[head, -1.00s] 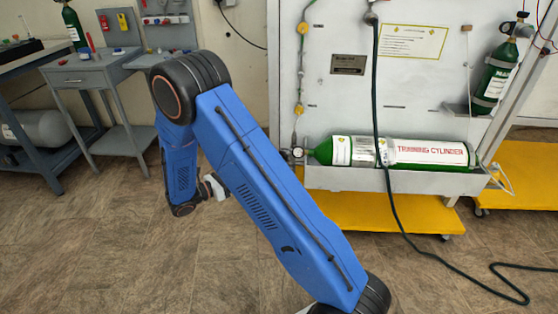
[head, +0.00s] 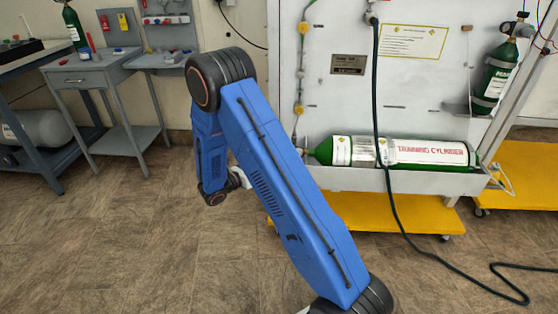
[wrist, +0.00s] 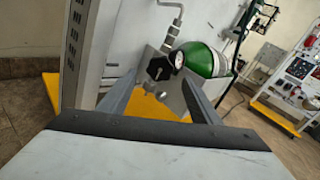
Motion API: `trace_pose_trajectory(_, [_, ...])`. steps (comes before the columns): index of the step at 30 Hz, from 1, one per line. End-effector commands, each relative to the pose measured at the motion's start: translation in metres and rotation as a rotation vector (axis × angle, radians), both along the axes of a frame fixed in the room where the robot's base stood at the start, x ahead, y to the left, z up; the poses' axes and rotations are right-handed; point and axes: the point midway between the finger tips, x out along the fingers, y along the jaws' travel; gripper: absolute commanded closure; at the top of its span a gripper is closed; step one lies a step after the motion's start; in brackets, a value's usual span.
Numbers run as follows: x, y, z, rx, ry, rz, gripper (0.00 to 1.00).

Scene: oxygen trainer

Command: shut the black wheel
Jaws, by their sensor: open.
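The black wheel (wrist: 159,68) is a small lobed knob in the wrist view, near the neck of a green cylinder (wrist: 203,59). A round gauge sits just right of the wheel. My gripper (wrist: 160,80) is open, with one grey finger on each side of the wheel in the picture. I cannot tell how far beyond the fingertips the wheel is, and I see no contact. In the head view the green training cylinder (head: 430,153) lies in a grey tray; my blue arm hides the wheel and most of my gripper.
A white panel (head: 430,85) with a grey pipe stands behind the cylinder, above a yellow base (head: 390,212). A dark hose (head: 388,170) hangs in front of the cylinder and runs onto the floor. A grey side table (head: 90,70) stands left.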

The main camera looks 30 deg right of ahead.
Motion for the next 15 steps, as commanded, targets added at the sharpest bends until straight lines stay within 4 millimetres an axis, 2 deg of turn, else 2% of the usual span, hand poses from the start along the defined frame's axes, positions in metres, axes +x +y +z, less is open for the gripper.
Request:
trace_pose_trajectory(1, [0.001,-0.010,0.000,-0.001,0.000,-0.002,0.42])
trace_pose_trajectory(6, [0.004,-0.034,0.000,-0.001,0.000,-0.003,0.42])
trace_pose_trajectory(15, [0.007,-0.052,0.000,0.000,0.000,-0.001,0.42])
